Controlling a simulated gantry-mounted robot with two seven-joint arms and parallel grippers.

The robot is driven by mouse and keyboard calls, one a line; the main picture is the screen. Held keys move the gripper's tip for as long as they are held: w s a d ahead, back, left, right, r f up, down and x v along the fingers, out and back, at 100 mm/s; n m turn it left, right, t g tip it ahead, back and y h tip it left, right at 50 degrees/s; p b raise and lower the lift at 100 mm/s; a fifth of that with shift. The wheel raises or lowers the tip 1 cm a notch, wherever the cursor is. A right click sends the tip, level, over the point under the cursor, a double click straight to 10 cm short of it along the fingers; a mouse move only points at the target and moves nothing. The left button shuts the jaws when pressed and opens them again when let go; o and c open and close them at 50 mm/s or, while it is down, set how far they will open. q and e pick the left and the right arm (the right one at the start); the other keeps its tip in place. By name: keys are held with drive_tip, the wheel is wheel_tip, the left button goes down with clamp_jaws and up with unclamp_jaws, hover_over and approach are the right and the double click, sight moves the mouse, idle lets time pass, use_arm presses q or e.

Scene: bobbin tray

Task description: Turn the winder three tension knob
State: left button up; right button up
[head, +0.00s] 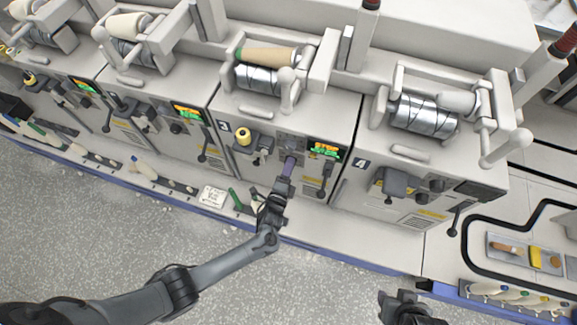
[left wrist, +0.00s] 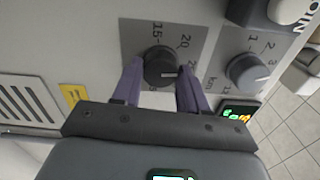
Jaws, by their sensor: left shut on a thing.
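Winder three (head: 225,127), marked with a 3, stands in the middle of the head view with a lit display (head: 325,151). My left gripper (head: 290,162) reaches its front panel and hides the knob there. In the left wrist view, the dark round tension knob (left wrist: 160,66) has a pale pointer line and sits on a grey numbered dial plate. The two purple fingers of my left gripper (left wrist: 160,84) lie on either side of it, shut on it. A second grey knob (left wrist: 247,72) is beside it, outside the fingers. My right gripper (head: 403,305) is at the bottom edge, its jaws unclear.
Winder four (head: 362,163) stands to the right, and more winders to the left. A black lever (head: 327,178) hangs close right of my left gripper. The floor in front is clear.

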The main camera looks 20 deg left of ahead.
use_arm(q)
drive_tip(key=shift+m, duration=0.7)
drive_tip(key=o, duration=1.1)
drive_tip(key=shift+c, duration=0.2)
drive_tip(key=s+p, duration=0.2)
drive_tip(key=s, duration=0.8)
drive_tip(key=shift+s+d, duration=0.35)
drive_tip(key=shift+s, duration=0.05)
